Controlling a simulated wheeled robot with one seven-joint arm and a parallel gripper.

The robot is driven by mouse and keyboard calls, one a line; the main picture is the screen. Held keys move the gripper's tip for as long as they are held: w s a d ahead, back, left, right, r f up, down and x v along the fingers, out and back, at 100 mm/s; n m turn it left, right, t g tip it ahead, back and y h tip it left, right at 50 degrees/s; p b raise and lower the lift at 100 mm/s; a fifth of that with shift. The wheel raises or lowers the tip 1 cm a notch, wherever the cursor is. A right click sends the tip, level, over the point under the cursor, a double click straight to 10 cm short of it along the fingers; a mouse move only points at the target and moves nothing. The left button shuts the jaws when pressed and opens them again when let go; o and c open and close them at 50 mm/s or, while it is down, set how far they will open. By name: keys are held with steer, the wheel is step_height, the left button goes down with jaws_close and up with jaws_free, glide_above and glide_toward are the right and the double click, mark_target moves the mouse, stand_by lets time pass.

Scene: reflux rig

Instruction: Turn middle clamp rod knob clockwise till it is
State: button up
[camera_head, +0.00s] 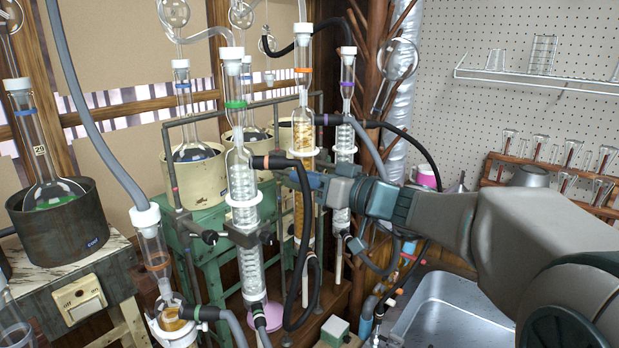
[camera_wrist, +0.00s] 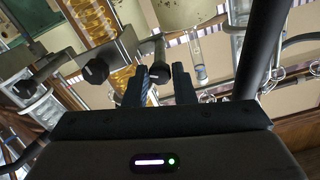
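The middle condenser (camera_head: 303,130) has an orange clip and yellow coils. Its yellow coils also show in the wrist view (camera_wrist: 92,20), beside a metal clamp with two dark knobs. One knob (camera_wrist: 159,72) shows between the fingertips of my gripper (camera_wrist: 160,78). The other, a hexagonal knob (camera_wrist: 95,71), is to the left, outside the fingers. My fingers are apart, with a gap visible around the nearer knob; I cannot tell whether they touch it. In the head view my gripper (camera_head: 292,179) reaches left across the middle condenser, and the clamp knobs are mostly hidden there.
A left condenser (camera_head: 243,185) with a green clip and a right one (camera_head: 346,135) with a purple clip stand close by. Black hoses (camera_head: 312,270) hang around them. A metal sink (camera_head: 445,310) lies below my arm, and a tube rack (camera_head: 560,175) is at right.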

jaws_close()
steer(key=shift+f+b, duration=0.1)
steer(key=shift+b, duration=0.35)
steer(key=m+b, duration=1.1)
steer(key=m, duration=0.1)
steer(key=shift+m, duration=0.3)
steer(key=o, duration=0.5)
jaws_free()
